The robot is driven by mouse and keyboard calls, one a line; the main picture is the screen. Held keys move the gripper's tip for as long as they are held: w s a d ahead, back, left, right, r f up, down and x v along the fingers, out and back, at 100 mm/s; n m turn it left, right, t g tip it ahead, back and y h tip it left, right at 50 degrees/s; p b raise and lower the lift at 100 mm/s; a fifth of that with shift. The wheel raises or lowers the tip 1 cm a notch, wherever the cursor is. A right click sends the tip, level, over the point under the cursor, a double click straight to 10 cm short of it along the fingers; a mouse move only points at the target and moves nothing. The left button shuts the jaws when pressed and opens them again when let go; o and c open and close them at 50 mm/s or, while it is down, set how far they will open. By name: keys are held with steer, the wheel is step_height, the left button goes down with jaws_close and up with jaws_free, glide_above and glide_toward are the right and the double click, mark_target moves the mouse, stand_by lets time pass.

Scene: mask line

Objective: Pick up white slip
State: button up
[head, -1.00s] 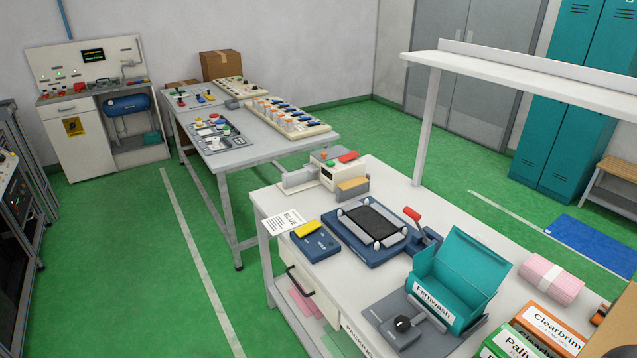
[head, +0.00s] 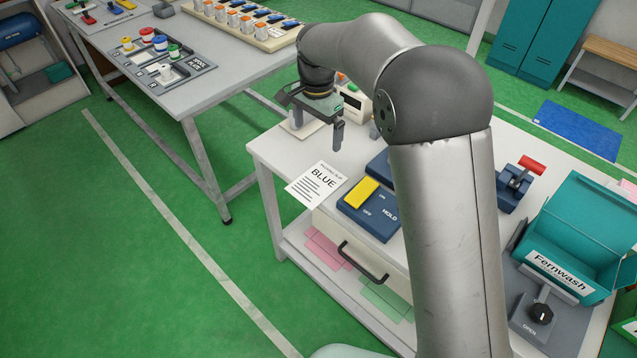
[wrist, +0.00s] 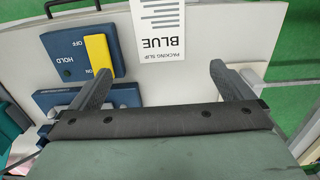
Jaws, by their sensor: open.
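The white slip (head: 317,184), printed "PACKING SLIP" and "BLUE", lies flat at the left front edge of the packing table, its near end reaching past the edge. In the wrist view the slip (wrist: 161,32) is at the top centre, ahead of the fingers. My gripper (head: 312,127) is above the table, up and behind the slip in the head view, pointing down. In the wrist view its two fingers (wrist: 157,77) are wide apart with nothing between them. It does not touch the slip.
A blue HOLD box (head: 371,212) with a yellow switch sits right beside the slip. A drawer handle (head: 362,264) juts from the table front. A teal Fernwash box (head: 570,240) and a red-handled lever device (head: 516,187) stand to the right. A grey device is behind my gripper.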

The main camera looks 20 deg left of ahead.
steer(key=p, duration=0.2)
glide_above(317, 183)
step_height(317, 183, down, 11)
steer(key=shift+d+r, duration=0.1)
steer(key=shift+d, duration=0.05)
steer(key=shift+s+f+p, duration=0.1)
steer(key=shift+f+p, duration=0.8)
steer(key=shift+f, duration=2.15)
steer(key=c, duration=0.6)
